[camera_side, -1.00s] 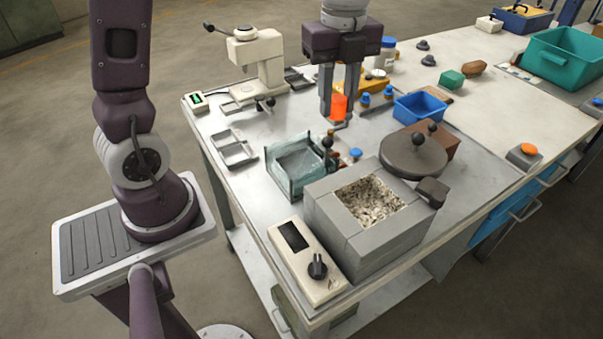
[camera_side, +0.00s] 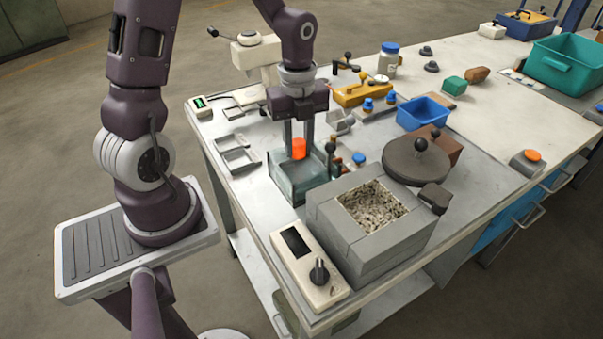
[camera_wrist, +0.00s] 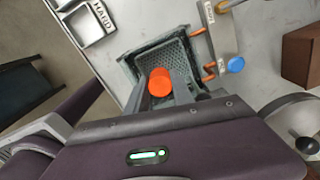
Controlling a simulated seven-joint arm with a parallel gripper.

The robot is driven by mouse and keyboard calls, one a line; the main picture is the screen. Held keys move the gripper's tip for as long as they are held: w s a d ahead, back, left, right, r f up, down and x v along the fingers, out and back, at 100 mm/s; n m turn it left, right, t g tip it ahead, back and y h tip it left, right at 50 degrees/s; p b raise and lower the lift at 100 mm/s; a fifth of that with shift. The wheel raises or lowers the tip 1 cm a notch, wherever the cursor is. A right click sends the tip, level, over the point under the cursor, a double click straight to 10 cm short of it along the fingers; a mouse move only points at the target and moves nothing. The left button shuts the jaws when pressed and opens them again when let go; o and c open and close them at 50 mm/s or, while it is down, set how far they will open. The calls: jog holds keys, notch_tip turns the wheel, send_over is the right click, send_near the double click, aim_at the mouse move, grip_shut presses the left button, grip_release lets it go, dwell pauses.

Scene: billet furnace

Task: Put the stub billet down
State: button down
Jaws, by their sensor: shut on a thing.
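The stub billet (camera_side: 299,149) is a short cylinder glowing orange-red. My gripper (camera_side: 298,155) is shut on it and holds it upright over the glass-walled tank (camera_side: 291,190). In the wrist view the billet (camera_wrist: 160,82) sits between my fingers, above the dark mesh floor of the tank (camera_wrist: 146,57). The side view does not let me tell exactly how far the billet is above that floor; the fingers hide part of it.
The furnace (camera_side: 350,238) with its open, fibre-filled chamber stands right of the tank, its round lid (camera_side: 416,162) behind it. A control box (camera_side: 307,268) is in front. A divided metal tray (camera_side: 235,153) lies left of the tank. A blue bin (camera_side: 423,112) stands farther back.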

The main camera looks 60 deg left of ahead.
aim_at(298, 178)
notch_tip(298, 178, down, 7)
jog(key=shift+f, duration=0.1)
jog(key=c, duration=1.4)
grip_release()
